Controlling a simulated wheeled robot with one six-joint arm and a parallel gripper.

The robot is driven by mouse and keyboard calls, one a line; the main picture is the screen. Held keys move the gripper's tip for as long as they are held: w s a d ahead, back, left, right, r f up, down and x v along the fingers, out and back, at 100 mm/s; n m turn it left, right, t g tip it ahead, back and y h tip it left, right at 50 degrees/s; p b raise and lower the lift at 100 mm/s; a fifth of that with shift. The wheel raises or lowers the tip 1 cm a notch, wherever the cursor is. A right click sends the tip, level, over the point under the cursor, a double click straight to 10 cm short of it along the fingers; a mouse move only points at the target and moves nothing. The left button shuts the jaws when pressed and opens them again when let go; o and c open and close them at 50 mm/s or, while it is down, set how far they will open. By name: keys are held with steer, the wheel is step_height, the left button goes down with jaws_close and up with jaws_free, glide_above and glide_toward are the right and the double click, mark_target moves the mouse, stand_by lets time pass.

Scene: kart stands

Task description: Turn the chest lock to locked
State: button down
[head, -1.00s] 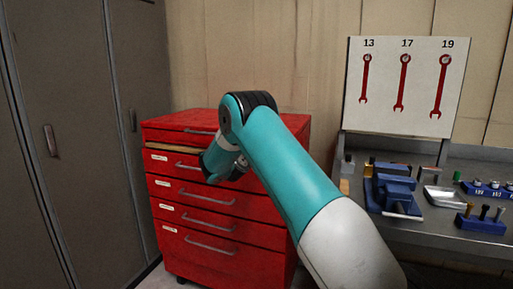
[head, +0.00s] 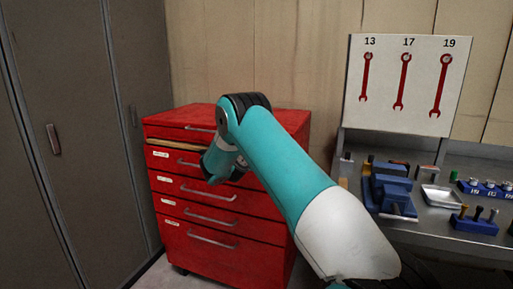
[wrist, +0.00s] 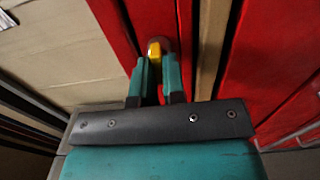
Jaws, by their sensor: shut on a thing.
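The red chest (head: 215,220) of drawers stands in the head view, left of the workbench. In the wrist view, its red front (wrist: 120,25) fills the upper part. A small yellow lock tab (wrist: 155,51) sits on a round dark reddish base on the chest's red face. My gripper (wrist: 157,68) has its two teal fingers on either side of the yellow tab and is shut on it. In the head view my gripper's tips are hidden behind my own arm. The tab's exact angle is hard to read.
A tan strip (head: 168,144) shows beneath the chest's top drawer. Grey lockers (head: 75,150) stand at the left. The bench at the right holds a blue vise (head: 390,188), a metal tray (head: 441,197) and tool holders. A wrench board (head: 405,85) stands above it.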

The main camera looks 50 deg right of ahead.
stand_by(0.4)
steer(key=c, duration=1.2)
jaws_free()
steer(key=b+v, duration=0.6)
steer(key=v, duration=1.1)
steer(key=shift+a+b, duration=0.2)
steer(key=shift+b, duration=0.15)
steer(key=shift+s, duration=0.1)
steer(key=shift+f, duration=0.1)
